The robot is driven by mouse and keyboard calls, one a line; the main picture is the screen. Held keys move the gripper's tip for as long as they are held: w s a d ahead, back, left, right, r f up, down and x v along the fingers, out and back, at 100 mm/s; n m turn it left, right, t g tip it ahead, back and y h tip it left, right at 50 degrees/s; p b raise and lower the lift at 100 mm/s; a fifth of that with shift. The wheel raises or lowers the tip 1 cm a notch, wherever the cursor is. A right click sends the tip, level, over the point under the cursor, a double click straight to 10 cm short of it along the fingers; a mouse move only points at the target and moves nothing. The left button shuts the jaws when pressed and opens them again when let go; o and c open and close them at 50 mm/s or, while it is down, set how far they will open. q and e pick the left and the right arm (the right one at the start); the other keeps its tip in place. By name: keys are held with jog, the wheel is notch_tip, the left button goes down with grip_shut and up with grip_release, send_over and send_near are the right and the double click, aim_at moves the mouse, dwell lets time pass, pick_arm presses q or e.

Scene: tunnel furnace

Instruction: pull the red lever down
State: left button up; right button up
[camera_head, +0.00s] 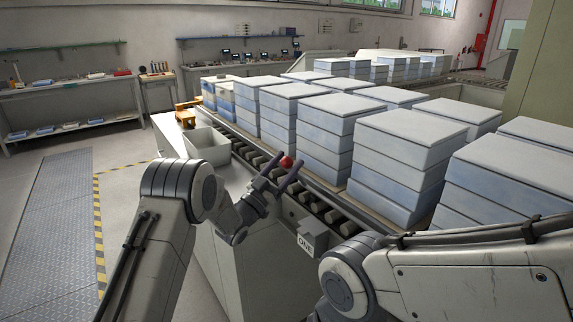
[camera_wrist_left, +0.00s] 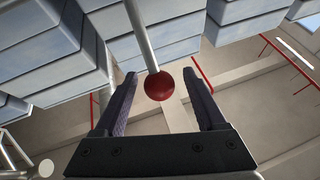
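The red ball knob of the lever (camera_head: 286,162) shows in the head view at the roller conveyor's near edge, between the fingertips of my left gripper (camera_head: 279,171). In the left wrist view the red knob (camera_wrist_left: 159,85) sits on a pale metal rod (camera_wrist_left: 141,35). It lies between the two dark fingers of my left gripper (camera_wrist_left: 164,88). The fingers are open, with a gap on each side of the knob. My right arm crosses the lower right of the head view, and its gripper is out of view.
Stacks of pale blue boxes (camera_head: 325,125) stand on the roller conveyor (camera_head: 318,208) just behind the knob. A white bin (camera_head: 208,146) stands to the left of the gripper. A block marked ONE (camera_head: 306,243) is on the conveyor's near side. Open floor lies left.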

pick_arm(q)
jog(key=b+v, duration=0.2)
jog(key=v, duration=0.8)
jog(key=shift+s, duration=0.15)
jog(key=shift+a+f, duration=0.1)
